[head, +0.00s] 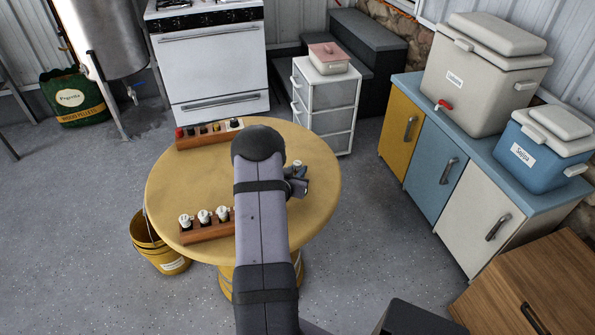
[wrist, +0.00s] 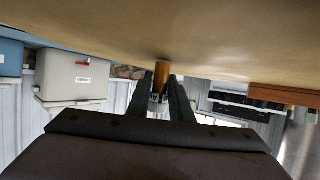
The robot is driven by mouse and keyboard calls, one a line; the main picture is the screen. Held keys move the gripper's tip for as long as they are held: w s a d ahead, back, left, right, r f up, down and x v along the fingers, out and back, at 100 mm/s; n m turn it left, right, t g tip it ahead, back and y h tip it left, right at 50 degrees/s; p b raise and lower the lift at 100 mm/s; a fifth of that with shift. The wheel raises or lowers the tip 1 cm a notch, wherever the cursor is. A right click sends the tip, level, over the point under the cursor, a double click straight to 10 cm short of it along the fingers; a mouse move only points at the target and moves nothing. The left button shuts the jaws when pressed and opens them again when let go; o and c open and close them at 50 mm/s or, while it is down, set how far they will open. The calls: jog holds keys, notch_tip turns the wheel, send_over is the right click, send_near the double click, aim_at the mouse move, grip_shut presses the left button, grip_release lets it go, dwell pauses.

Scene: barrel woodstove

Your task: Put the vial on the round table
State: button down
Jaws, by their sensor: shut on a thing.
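The round table (head: 185,180) has a tan top and stands in the middle of the head view. It fills the top of the wrist view (wrist: 120,35), which looks upside down. My gripper (head: 298,185) is over the right part of the table, partly hidden behind my arm. In the wrist view my gripper (wrist: 161,95) is shut on a slim amber vial (wrist: 161,74) with a pale cap. The vial looks about upright, its base at or very near the tabletop; I cannot tell if it touches. In the head view only its top (head: 297,163) shows.
A wooden rack (head: 190,236) with several white-capped vials is at the table's front left, partly behind my arm. Another rack (head: 185,143) with coloured items lies at the back edge. The table's right side around my gripper is clear. A yellow bucket (head: 165,262) stands on the floor.

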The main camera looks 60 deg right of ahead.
aim_at(298, 162)
jog(key=shift+r, duration=4.95)
jog(key=shift+m+g, duration=0.3)
jog(key=s+f+b, duration=0.1)
jog(key=f, duration=0.1)
jog(key=s+d+f+b, duration=0.1)
jog(key=shift+s+d+f, duration=0.1)
jog(key=shift+s+f, duration=0.25)
jog(key=shift+s, duration=0.05)
jog(key=w+a+r+n+t+y+b, duration=0.1)
jog(key=w+r+n+t+y, duration=0.35)
jog(key=w, duration=0.55)
jog(key=w+r+n+t+y+b, duration=0.15)
jog(key=w+r+n+t, duration=0.25)
jog(key=w+n+t, duration=0.4)
jog(key=w+a+f+n+y, duration=0.2)
jog(key=a+n+y, duration=0.1)
jog(key=a, duration=0.5)
jog(key=w+a+f+n+y, duration=0.2)
jog(key=w+a+n+y, duration=0.1)
jog(key=a+y, duration=0.3)
jog(key=shift+a+f+g+y, duration=0.25)
jog(key=shift+a+g+y, duration=0.1)
jog(key=shift+a, duration=0.85)
